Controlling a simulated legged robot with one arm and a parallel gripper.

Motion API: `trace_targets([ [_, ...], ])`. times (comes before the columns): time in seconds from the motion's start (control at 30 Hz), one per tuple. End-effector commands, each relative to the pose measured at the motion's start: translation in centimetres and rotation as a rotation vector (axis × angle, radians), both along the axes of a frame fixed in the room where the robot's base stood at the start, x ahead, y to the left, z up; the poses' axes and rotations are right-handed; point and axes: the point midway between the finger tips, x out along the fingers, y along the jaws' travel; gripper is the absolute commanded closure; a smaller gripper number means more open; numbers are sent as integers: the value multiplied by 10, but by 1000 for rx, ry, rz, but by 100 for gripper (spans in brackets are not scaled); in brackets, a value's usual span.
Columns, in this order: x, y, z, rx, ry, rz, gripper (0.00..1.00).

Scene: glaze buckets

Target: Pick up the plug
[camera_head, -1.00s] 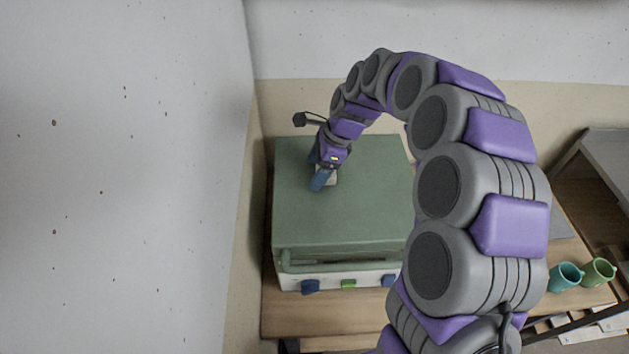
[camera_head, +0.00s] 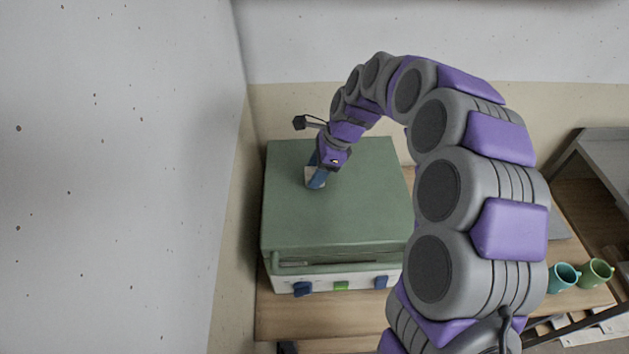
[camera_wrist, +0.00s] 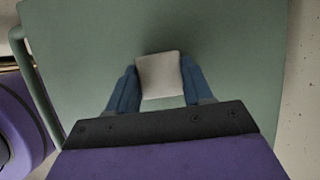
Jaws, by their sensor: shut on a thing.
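The plug (camera_wrist: 160,75) is a small pale, squarish piece. In the wrist view it sits between the two blue fingers of my gripper (camera_wrist: 158,88), which are shut on it. In the head view my gripper (camera_head: 316,180) points down over the green top of a box-shaped appliance (camera_head: 345,215), and a pale bit of the plug (camera_head: 309,175) shows beside the fingers. I cannot tell whether the plug touches the green top or is just above it.
The appliance has a front handle bar and blue and green knobs (camera_head: 341,286). It stands on a wooden table (camera_head: 330,325) near the left wall. A teal mug (camera_head: 563,277) and a green mug (camera_head: 597,272) stand at the right. My arm hides the table's middle.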

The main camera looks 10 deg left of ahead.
Motion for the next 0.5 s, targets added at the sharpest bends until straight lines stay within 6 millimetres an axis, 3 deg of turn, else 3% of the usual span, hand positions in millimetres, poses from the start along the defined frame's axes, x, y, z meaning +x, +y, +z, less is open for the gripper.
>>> trace_targets([
  [0.27,0,-3,9,-3,1,0,99],
  [0.5,0,-3,49,-3,-4,1,99],
])
